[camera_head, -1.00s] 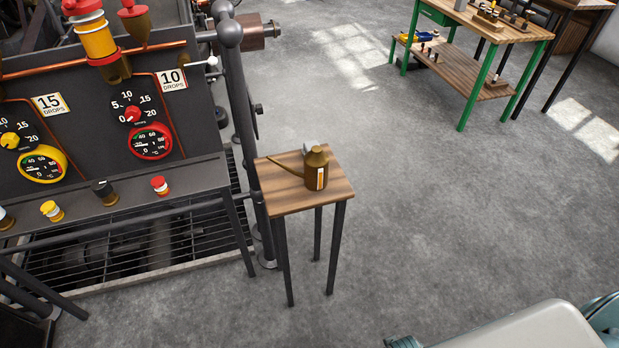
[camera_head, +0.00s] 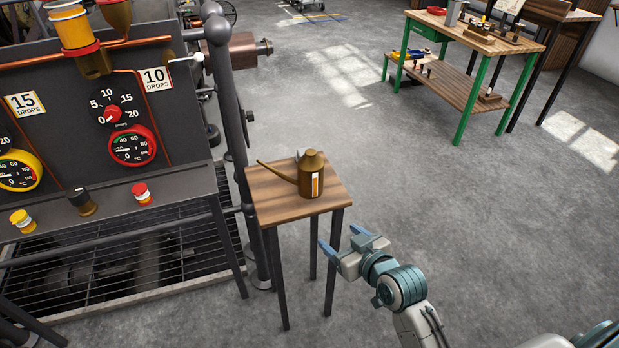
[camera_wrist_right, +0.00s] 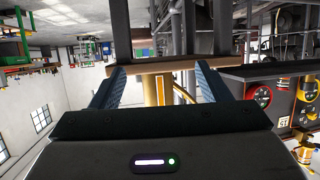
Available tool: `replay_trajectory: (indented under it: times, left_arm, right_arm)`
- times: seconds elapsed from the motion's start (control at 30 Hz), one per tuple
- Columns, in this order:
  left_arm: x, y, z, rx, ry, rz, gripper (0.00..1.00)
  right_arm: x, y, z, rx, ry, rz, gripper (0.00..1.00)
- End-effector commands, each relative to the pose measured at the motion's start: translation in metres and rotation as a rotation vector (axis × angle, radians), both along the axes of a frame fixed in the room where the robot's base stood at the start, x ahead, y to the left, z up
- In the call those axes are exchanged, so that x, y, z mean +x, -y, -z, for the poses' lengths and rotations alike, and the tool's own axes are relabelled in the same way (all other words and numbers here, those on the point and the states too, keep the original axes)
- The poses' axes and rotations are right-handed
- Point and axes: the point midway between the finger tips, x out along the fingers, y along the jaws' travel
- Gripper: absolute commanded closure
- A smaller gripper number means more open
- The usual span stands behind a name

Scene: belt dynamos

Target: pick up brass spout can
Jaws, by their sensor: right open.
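The brass spout can (camera_head: 312,182) stands upright on a small wooden stool-like table (camera_head: 270,208). Its thin spout points to the left, and a pale strip with an orange bar marks its front. My right gripper (camera_head: 343,242) is open and empty, in front of the table and to the right of the can, apart from both. In the right wrist view, which is upside down, the can (camera_wrist_right: 158,92) shows between the two fingers of my right gripper (camera_wrist_right: 161,74), farther off. My left gripper is out of view.
A dark machine panel (camera_head: 60,110) with gauges and drop oilers stands left of the small table, with a pipe post (camera_head: 229,110) close by. A green-legged workbench (camera_head: 480,45) stands at the back right.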

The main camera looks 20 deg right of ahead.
Motion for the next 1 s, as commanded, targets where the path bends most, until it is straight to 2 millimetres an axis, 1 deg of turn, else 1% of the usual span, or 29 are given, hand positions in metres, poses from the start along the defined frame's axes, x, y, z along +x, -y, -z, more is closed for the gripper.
replay_trajectory:
  times: [0.03, 0.1, 0.2, 0.3, 0.37, 0.6, 0.87, 1.0]
  left_arm:
    - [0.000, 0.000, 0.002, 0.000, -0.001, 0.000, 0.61]
    - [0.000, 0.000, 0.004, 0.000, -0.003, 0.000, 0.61]
    - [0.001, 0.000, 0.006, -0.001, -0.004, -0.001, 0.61]
    - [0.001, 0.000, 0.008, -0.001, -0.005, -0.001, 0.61]
    - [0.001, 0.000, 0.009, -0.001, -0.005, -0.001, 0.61]
    - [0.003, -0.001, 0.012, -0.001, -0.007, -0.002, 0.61]
    - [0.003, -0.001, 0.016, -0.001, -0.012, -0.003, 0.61]
    - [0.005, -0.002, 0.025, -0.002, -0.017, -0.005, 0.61]
  right_arm:
    - [0.017, -0.002, -0.016, 0.020, 0.080, 0.001, 0.30]
    - [0.035, -0.003, -0.037, 0.044, 0.184, 0.006, 0.30]
    - [0.053, -0.002, -0.059, 0.072, 0.296, 0.019, 0.30]
    - [0.062, -0.001, -0.071, 0.087, 0.353, 0.029, 0.30]
    - [0.069, -0.002, -0.075, 0.090, 0.369, 0.032, 0.30]
    - [0.105, -0.009, -0.075, 0.090, 0.369, 0.033, 0.30]
    - [0.126, -0.014, -0.077, 0.090, 0.367, 0.032, 0.30]
    - [0.147, -0.021, -0.081, 0.090, 0.367, 0.032, 0.30]
